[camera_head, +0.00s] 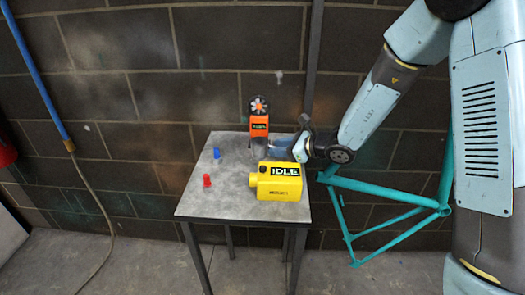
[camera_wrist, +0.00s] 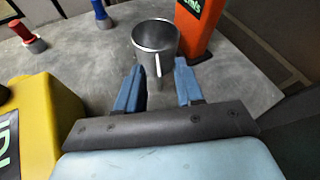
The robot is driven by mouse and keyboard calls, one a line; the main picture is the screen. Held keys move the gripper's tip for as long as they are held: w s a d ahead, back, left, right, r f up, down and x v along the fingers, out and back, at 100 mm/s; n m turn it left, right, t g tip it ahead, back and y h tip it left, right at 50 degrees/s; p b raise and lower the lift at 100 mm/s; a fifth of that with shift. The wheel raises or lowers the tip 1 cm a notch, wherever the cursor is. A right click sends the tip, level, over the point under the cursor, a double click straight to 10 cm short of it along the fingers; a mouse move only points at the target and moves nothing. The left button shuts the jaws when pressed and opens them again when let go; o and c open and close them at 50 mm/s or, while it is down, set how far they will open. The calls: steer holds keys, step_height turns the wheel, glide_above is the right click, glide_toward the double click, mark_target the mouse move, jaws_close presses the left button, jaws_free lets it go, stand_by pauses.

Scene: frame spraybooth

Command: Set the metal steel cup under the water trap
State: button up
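The steel cup (camera_wrist: 154,38) stands upright on the table in the wrist view, its handle turned toward my gripper. I cannot clearly identify the water trap; a blue pipe (camera_head: 35,75) on the left wall ends in a fitting (camera_head: 69,145) with a hose below.
An orange device (camera_head: 259,124) with a fan stands close behind the cup. A yellow box marked IDLE (camera_head: 280,182) sits at the table's front right. A red (camera_head: 207,180) and a blue (camera_head: 216,153) small piece stand at left on the grey table (camera_head: 225,206). A teal bicycle frame (camera_head: 385,190) is at right.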

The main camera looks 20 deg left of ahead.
jaws_close()
stand_by(0.4)
